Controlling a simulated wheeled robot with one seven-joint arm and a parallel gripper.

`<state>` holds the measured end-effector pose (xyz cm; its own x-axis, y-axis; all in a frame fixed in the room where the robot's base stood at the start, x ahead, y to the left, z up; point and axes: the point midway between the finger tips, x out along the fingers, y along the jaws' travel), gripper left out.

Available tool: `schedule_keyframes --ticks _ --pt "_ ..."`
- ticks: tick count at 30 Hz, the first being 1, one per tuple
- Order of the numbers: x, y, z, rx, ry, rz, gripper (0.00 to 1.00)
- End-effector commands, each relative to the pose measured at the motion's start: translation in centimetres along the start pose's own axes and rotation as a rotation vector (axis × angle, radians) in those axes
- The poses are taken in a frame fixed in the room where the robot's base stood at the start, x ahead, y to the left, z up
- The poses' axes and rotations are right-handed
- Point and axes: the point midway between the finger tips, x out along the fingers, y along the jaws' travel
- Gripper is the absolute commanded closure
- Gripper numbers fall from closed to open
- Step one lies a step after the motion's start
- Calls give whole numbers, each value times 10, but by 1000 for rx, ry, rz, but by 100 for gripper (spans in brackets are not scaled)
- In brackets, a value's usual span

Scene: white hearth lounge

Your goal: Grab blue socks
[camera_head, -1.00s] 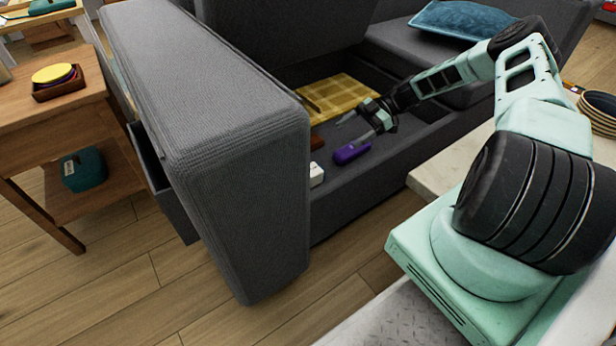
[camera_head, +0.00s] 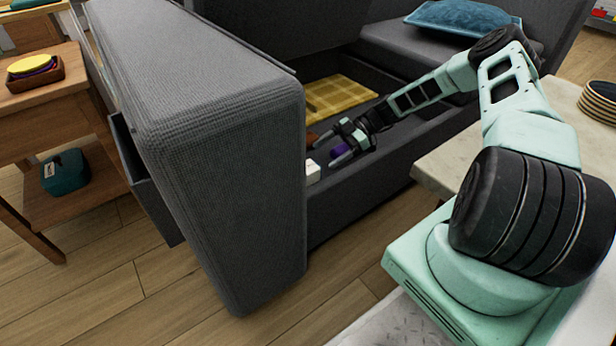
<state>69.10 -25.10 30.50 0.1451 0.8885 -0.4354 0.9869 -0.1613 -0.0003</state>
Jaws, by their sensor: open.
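A small blue-purple item (camera_head: 339,150), the only thing here that could be the blue socks, lies on the floor of the open storage space in the grey sofa (camera_head: 225,130). Its exact shape is too small to tell and is partly hidden by my gripper. My gripper (camera_head: 328,153) is open and reaches down into the storage space from the right. Its two fingers lie either side of the blue-purple item, and I cannot tell whether they touch it.
A white box (camera_head: 312,171) and a brown item (camera_head: 312,137) lie close to my gripper. A yellow checked cloth (camera_head: 340,97) lies behind. The sofa's thick armrest stands at the left, and a pale tabletop (camera_head: 440,165) is at the right.

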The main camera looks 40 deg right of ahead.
Motion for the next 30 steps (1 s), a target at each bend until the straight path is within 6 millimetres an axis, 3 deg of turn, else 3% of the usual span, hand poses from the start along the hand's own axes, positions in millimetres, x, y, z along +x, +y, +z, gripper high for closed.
schedule_keyframes --ticks 12,22,27,30 --pt "48 -3 -1 -1 1 -1 19" --pt "53 -2 -4 0 0 0 19" --pt "53 -3 -3 0 0 0 67" --pt "53 -3 -3 0 0 0 67"
